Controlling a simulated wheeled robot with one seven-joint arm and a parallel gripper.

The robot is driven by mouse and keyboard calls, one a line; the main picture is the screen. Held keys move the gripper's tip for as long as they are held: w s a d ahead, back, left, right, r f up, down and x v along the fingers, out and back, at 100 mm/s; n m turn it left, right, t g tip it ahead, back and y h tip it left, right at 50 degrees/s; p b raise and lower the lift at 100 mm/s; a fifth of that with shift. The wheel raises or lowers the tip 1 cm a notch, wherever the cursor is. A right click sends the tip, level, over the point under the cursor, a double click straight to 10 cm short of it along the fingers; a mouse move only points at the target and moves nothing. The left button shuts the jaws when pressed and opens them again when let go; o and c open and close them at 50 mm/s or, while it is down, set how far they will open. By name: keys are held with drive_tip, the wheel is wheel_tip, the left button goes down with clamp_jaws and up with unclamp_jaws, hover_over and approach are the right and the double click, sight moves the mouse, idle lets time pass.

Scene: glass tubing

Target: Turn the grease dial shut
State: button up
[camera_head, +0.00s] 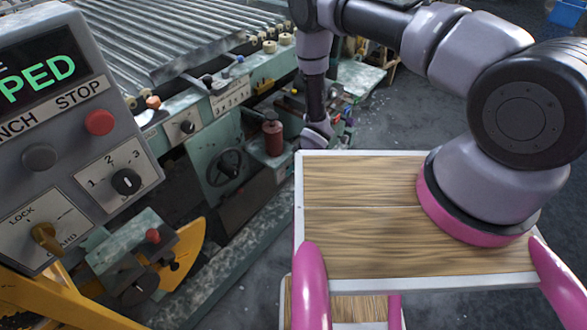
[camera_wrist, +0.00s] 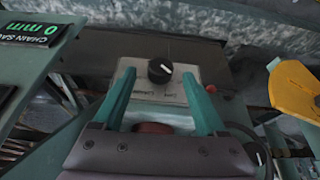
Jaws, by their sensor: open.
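The dial is a round black knob (camera_wrist: 160,71) with a short white mark, on a pale panel with small dark lettering that I cannot read. In the wrist view the white mark lies on the knob's right side, slanting. My gripper (camera_wrist: 157,78) is open, its two teal fingers reaching over the panel on either side of the knob. There is a gap between each finger and the knob; I cannot tell how far the tips are above it. In the head view my arm reaches down beside the green machine; the fingers and this dial cannot be made out there.
A brown-red round part (camera_wrist: 152,128) lies between the finger bases. A red button (camera_wrist: 211,89) and a yellow plate (camera_wrist: 295,92) are to the right, a chain display (camera_wrist: 32,30) to the left. A control box (camera_head: 75,140) and rollers (camera_head: 165,40) fill the head view's left.

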drive_tip(key=shift+x, duration=1.15)
clamp_jaws()
drive_tip(key=shift+s+a+t, duration=0.1)
drive_tip(key=shift+t, duration=0.2)
drive_tip(key=shift+s+a+n+t+h, duration=0.2)
drive_tip(key=shift+n+t+h, duration=0.2)
drive_tip(key=shift+t+h, duration=0.5)
drive_tip(key=t+h, duration=0.1)
drive_tip(key=t, duration=0.1)
drive_tip(key=n+t+h, duration=0.1)
drive_tip(key=t, duration=0.1)
drive_tip(key=shift+s+a+f+h, duration=0.1)
drive_tip(key=shift+s+f+h, duration=0.1)
drive_tip(key=shift+h, duration=0.2)
drive_tip(key=shift+t, duration=0.4)
